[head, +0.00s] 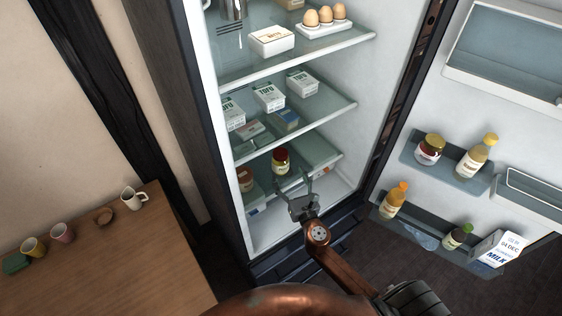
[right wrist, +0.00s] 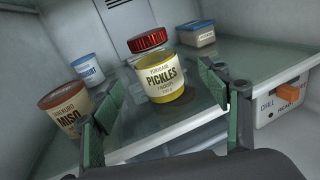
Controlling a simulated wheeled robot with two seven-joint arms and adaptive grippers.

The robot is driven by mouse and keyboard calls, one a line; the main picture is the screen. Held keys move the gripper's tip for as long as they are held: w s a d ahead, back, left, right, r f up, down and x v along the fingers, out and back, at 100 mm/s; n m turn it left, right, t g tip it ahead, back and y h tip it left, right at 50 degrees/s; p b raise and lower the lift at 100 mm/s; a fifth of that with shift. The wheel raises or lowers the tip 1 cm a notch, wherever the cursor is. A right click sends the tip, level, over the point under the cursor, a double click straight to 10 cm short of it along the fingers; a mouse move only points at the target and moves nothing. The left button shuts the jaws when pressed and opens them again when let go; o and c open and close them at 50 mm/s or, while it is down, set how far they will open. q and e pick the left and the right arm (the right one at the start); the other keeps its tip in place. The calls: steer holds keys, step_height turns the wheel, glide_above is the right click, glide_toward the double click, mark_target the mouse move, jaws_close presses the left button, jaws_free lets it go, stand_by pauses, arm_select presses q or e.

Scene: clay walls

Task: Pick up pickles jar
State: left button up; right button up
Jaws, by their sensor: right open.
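The pickles jar (right wrist: 164,84) has a red lid, yellow contents and a label reading PICKLES. It stands upright on a glass fridge shelf (head: 312,165), and in the head view the jar (head: 280,161) is on the lower shelf. My right gripper (head: 294,186) is open and empty, just in front of that shelf. In the right wrist view its green-padded fingers (right wrist: 158,105) are spread, with the jar beyond them and between them, apart from both. My left gripper is not in view.
A miso tub (right wrist: 66,112) stands left of the jar, close to the left finger. A yoghurt tub (right wrist: 90,68) and a small lidded container (right wrist: 196,34) are behind. A chill control (right wrist: 286,95) is at right. The open fridge door (head: 437,180) holds bottles.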

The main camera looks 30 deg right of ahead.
mark_target(280, 160)
steer(key=w, duration=0.1)
steer(key=w+n, duration=0.1)
steer(key=shift+w+a+r, duration=0.1)
steer(key=shift+w+a, duration=0.15)
steer(key=shift+w, duration=0.1)
steer(key=w, duration=0.3)
steer(key=w+d, duration=0.1)
steer(key=w, duration=0.1)
steer(key=shift+w+f, duration=0.15)
steer(key=shift+f, duration=0.05)
steer(key=shift+c, duration=0.5)
steer(key=shift+r, duration=0.1)
steer(key=c, duration=1.6)
